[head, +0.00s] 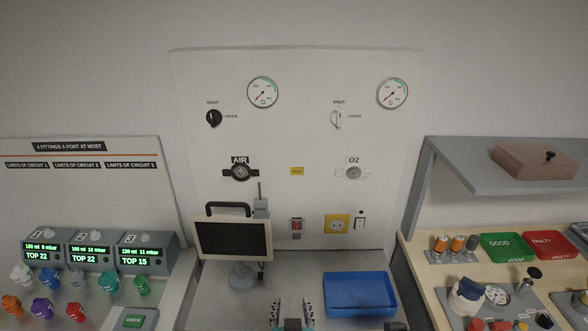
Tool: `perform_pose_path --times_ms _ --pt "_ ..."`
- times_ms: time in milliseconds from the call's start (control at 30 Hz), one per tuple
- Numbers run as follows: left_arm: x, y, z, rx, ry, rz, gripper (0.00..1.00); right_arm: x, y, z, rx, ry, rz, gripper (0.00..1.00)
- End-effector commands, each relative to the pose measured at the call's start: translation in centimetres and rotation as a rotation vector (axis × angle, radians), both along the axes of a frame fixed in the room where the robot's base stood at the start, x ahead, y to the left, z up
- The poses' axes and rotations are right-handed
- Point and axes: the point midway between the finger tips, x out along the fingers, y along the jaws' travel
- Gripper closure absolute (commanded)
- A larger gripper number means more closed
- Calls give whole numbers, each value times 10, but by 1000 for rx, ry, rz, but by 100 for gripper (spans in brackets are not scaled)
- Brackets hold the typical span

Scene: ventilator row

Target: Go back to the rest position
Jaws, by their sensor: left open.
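My left gripper (292,312) is at the bottom edge of the head view, fingers pointing up and spread apart. Nothing shows between its fingertips. It is in front of the steel counter, between the monitor and the blue tray. A small dark piece shows at the bottom edge to its right; I cannot tell what it is. No fingers of my right gripper show.
A monitor (233,239) on a round foot stands left of the gripper. A blue tray (360,308) lies to its right. Ventilator units (95,251) and coloured fittings are at the left. A shelf (470,172) overhangs the right bench with green and red trays.

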Motion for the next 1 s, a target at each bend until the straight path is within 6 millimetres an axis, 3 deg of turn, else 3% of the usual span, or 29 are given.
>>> perform_pose_path --times_ms 267,467,800,1000 --pt "2 39 -9 40 102 40 55 0 0 0 0 0 0 100" --pt "-5 82 -18 66 220 66 55 0 0 0 0 0 0 100" --pt "-48 161 -24 18 448 44 55 0 0 0 0 0 0 100" --pt "-63 173 -18 -19 473 1 55 0 0 0 0 0 0 100"
